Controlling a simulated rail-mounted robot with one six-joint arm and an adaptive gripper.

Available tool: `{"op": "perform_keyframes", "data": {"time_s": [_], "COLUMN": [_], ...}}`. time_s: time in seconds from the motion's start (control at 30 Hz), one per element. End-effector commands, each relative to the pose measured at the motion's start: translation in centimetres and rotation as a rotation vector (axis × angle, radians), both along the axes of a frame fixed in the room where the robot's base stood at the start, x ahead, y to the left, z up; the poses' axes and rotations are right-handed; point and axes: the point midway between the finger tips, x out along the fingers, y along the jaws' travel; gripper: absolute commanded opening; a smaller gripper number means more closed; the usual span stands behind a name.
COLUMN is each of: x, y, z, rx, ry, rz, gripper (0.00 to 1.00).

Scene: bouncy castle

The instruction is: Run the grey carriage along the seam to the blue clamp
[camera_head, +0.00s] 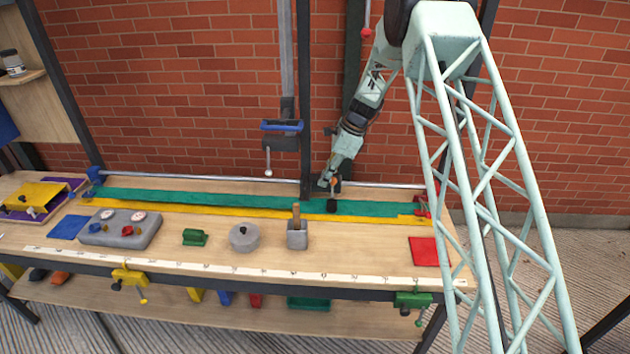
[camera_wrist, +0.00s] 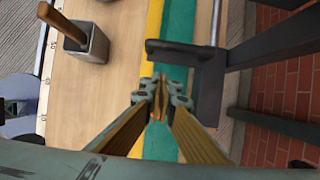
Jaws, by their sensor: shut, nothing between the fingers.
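The seam runs where a green strip (camera_head: 240,203) meets a yellow strip (camera_head: 180,208) along the bench. My gripper (camera_head: 333,194) is low over the strips, right of the bench's middle, with its fingers together and empty. A small dark grey block (camera_head: 332,207) sits at the seam just under the fingertips; it looks like the carriage. In the wrist view a dark grey bracket (camera_wrist: 180,50) reaches over the green strip just beyond my fingertips (camera_wrist: 163,95); I cannot tell whether it is the same part. The blue clamp (camera_head: 95,176) is at the far left end of the strips.
A metal rail (camera_head: 220,181) runs behind the strips. A dark post (camera_head: 305,100) stands just left of my gripper. In front are a grey block with a wooden handle (camera_head: 297,238), a round grey weight (camera_head: 244,237) and a green block (camera_head: 195,237). A red clamp (camera_head: 422,206) is at right.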

Motion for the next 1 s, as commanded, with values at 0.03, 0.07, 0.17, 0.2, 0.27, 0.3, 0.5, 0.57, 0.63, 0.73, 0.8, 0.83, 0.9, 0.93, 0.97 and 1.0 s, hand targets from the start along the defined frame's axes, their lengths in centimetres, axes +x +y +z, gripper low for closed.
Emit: {"op": "perform_keyframes", "data": {"time_s": [0.03, 0.07, 0.17, 0.2, 0.27, 0.3, 0.5, 0.57, 0.63, 0.73, 0.8, 0.83, 0.9, 0.93, 0.97, 1.0], "x": [-0.1, -0.1, -0.2, -0.2, -0.2, -0.2, -0.2, -0.2, -0.1, 0.0, 0.1, 0.1, 0.2, 0.3, 0.3, 0.4], "y": [-0.4, -0.5, -0.8, -0.9, -0.9, -1.0, -0.9, -0.9, -1.0, -1.0, -1.1, -1.1, -1.2, -1.2, -1.3, -1.4], "z": [-0.1, -0.1, -0.1, -0.1, -0.1, -0.1, -0.1, -0.1, 0.0, 0.2, 0.5, 0.7, 1.2, 1.4, 1.6, 1.9], "rx": [-0.001, -0.001, -0.001, -0.001, -0.001, -0.001, -0.001, -0.001, 0.000, 0.000, 0.000, 0.000, 0.001, 0.001, 0.002, 0.001], "ry": [0.001, 0.001, 0.001, 0.001, 0.001, 0.001, 0.001, 0.001, 0.000, 0.000, -0.003, -0.003, -0.003, -0.003, -0.002, -0.003], "rz": [-0.001, -0.001, -0.001, -0.001, 0.000, 0.000, 0.000, 0.000, 0.000, 0.001, 0.001, 0.001, 0.001, 0.001, 0.000, 0.000], "gripper": [0.00, 0.00, 0.00, 0.00, 0.00, 0.00, 0.00, 0.00, 0.00, 0.00, 0.00, 0.00, 0.00, 0.00, 0.00, 0.00]}}
